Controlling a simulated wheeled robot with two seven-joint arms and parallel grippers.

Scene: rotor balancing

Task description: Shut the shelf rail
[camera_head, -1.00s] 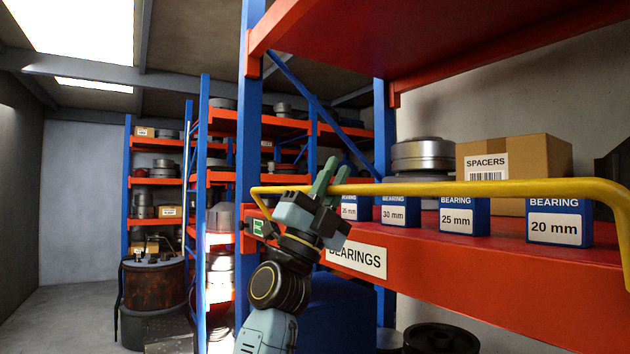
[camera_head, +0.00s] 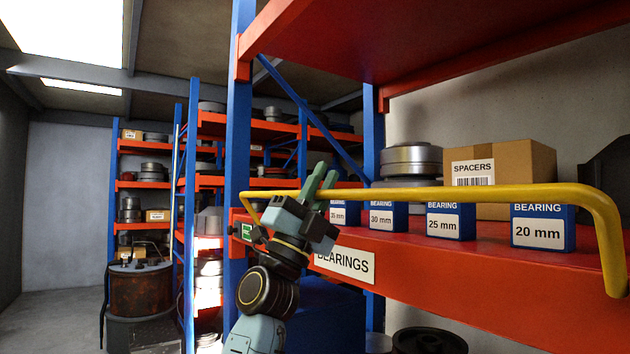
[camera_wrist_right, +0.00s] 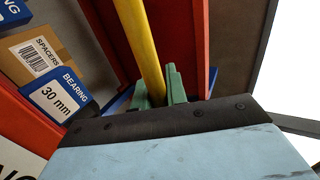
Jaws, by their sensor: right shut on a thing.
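The yellow shelf rail (camera_head: 450,194) runs across the front of the red bearings shelf (camera_head: 440,262), in front of the blue bearing boxes. Its right end bends down at the shelf's right side. My right gripper (camera_head: 318,180) is shut on the rail near its left end, with green fingers pointing up. In the right wrist view the rail (camera_wrist_right: 143,50) passes between the green fingers (camera_wrist_right: 158,88). The rail's left end (camera_head: 250,208) shows beside my gripper, but how it meets the shelf is partly hidden. My left gripper is not in view.
Blue bearing boxes, such as the 20 mm box (camera_head: 542,227), stand behind the rail. A spacers carton (camera_head: 500,175) and metal rings (camera_head: 411,158) stand further back. A blue upright (camera_head: 238,130) is left of my gripper. A rusty drum (camera_head: 140,288) stands at far left.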

